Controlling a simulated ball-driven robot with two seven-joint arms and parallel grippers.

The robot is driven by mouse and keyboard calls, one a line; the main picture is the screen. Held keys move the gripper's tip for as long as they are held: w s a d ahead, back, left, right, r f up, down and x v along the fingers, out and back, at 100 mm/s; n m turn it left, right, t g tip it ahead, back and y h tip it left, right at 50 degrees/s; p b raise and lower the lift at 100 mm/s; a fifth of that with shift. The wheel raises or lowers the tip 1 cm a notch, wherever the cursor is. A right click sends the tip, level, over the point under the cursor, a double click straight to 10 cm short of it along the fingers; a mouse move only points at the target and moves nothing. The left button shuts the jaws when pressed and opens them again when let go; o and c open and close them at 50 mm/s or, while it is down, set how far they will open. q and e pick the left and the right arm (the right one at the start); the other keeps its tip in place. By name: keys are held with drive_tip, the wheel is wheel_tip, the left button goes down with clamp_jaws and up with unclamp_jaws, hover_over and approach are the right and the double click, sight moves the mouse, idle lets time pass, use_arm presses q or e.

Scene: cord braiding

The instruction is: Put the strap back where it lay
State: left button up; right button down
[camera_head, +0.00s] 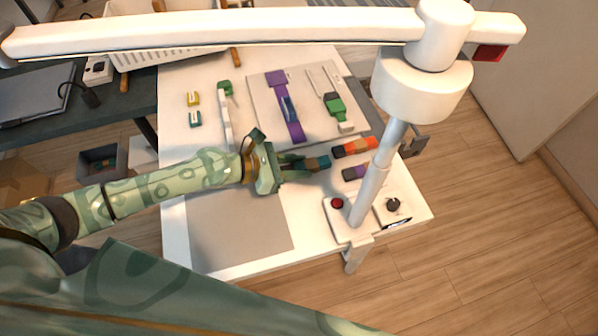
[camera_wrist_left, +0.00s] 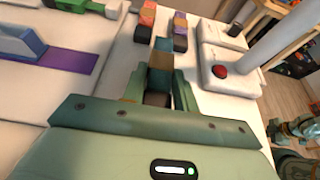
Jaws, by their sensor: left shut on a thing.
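My left gripper (camera_head: 300,167) is shut on a short teal-and-brown piece (camera_head: 318,162) over the right-hand part of the white table. In the left wrist view this piece (camera_wrist_left: 161,62) stands out between the fingers of the left gripper (camera_wrist_left: 159,85). I cannot tell whether it touches the table. A long purple strap (camera_head: 295,128) lies flat on the grey board (camera_head: 262,109), with a blue part across its middle. The strap also shows in the left wrist view (camera_wrist_left: 84,62).
An orange-and-dark piece (camera_head: 354,147) and a purple-and-dark piece (camera_head: 352,173) lie close to the held one. A white lamp post (camera_head: 375,175) and a box with a red button (camera_head: 337,203) stand at the right. A grey mat (camera_head: 240,232) is bare.

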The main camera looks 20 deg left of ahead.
use_arm(q)
drive_tip(key=shift+f+b, duration=0.55)
drive_tip(key=shift+f, duration=0.8)
drive_tip(key=o, duration=1)
drive_tip(key=shift+r, duration=0.1)
drive_tip(key=shift+r, duration=0.2)
drive_tip(key=v, duration=1.2)
drive_tip(key=shift+f, duration=0.1)
drive_tip(key=shift+s, duration=0.1)
